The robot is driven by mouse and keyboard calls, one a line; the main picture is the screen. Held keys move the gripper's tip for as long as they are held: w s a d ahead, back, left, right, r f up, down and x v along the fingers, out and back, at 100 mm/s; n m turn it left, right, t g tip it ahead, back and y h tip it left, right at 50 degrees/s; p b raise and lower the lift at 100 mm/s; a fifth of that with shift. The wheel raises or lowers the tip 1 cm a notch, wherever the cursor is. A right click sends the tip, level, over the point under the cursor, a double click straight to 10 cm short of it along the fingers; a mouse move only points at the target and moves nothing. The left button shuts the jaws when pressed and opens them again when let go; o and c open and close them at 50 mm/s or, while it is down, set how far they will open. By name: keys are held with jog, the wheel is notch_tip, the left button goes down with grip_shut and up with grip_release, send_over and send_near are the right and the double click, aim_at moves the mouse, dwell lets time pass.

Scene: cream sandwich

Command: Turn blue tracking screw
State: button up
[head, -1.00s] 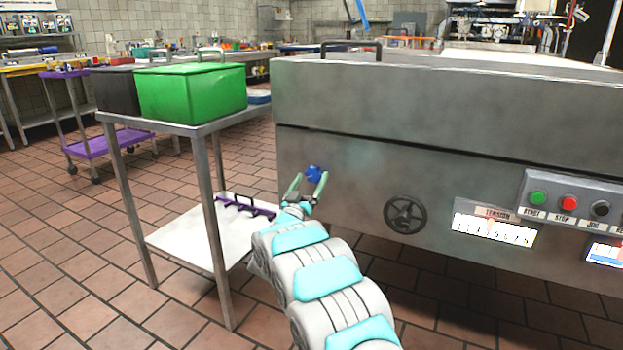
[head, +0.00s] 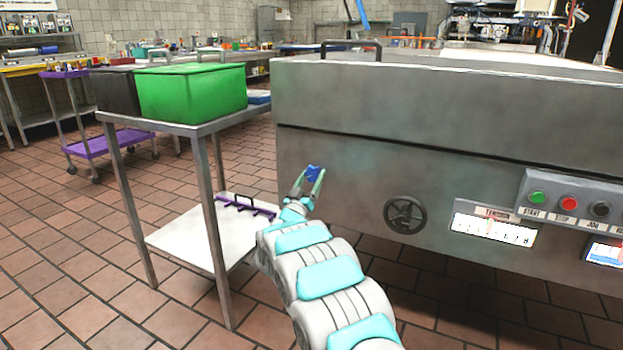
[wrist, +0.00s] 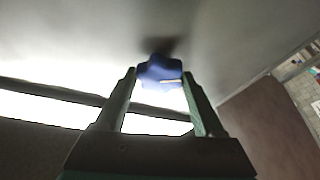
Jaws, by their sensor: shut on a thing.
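The blue tracking screw (head: 313,172) sticks out from the front face of the steel machine, left of a dark handwheel. It also shows in the wrist view (wrist: 160,70), between the fingertips. My gripper (head: 309,178) reaches up to the machine face with its two fingers on either side of the screw. In the wrist view, my gripper (wrist: 159,80) is shut on the screw, with a fingertip at each side. The fingers partly cover the screw's edges.
The steel machine (head: 420,100) fills the right side. Its handwheel (head: 405,214), tension scale (head: 493,229) and button panel (head: 570,200) lie right of the screw. A steel table (head: 205,127) with a green box (head: 192,92) stands close on the left. Tiled floor is free in front.

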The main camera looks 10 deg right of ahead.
jog(key=c, duration=0.4)
jog(key=shift+a+m+h, duration=0.1)
jog(key=shift+m+h, duration=0.2)
jog(key=shift+m, duration=0.3)
